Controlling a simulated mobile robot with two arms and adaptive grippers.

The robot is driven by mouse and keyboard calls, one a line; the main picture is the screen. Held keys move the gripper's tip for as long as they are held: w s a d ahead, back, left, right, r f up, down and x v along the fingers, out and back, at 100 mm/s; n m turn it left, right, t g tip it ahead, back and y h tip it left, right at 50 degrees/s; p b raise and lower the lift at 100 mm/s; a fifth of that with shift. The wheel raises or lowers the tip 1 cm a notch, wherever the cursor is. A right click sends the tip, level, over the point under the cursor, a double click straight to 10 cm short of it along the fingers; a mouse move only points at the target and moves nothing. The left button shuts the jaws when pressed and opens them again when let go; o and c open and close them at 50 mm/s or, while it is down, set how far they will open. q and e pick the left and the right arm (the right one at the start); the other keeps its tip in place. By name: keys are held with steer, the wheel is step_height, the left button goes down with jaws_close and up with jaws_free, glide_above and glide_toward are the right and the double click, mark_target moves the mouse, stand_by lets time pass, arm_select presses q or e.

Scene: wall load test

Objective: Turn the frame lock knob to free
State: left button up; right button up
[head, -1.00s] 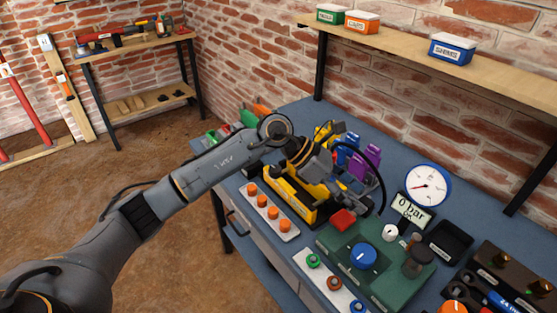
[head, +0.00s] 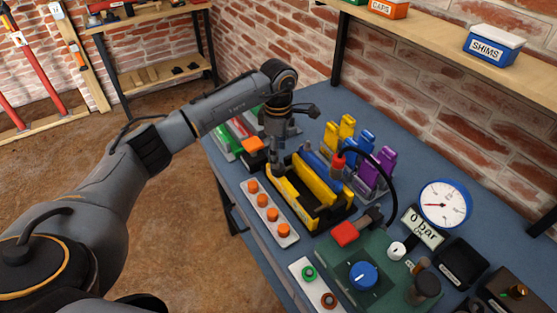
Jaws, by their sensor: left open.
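My left gripper (head: 279,163) hangs fingers-down at the far left end of a yellow-and-black frame (head: 322,192) on the blue bench. It looks open, and I see nothing held in it. Its fingertips are dark and partly merge with the frame, so I cannot tell whether they touch anything. No label reads "frame lock". A blue round knob (head: 363,275) sits on the green unit in front, well apart from the gripper. A small orange-topped black block (head: 252,146) stands just left of the gripper. My right gripper is not in view.
A white strip with several orange knobs (head: 267,209) lies in front of the frame. Yellow, blue and purple upright pieces (head: 372,167) stand behind it. A black hose with a red end (head: 339,160) arches beside them. A gauge (head: 445,204) and "0 bar" display (head: 424,226) stand right.

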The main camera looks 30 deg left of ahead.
arm_select(q)
step_height(320, 180, down, 4)
steer(key=shift+s+r+p, duration=0.1)
steer(key=shift+p, duration=0.25)
steer(key=shift+f, duration=0.5)
steer(key=c, duration=1.2)
steer(key=shift+o, duration=0.2)
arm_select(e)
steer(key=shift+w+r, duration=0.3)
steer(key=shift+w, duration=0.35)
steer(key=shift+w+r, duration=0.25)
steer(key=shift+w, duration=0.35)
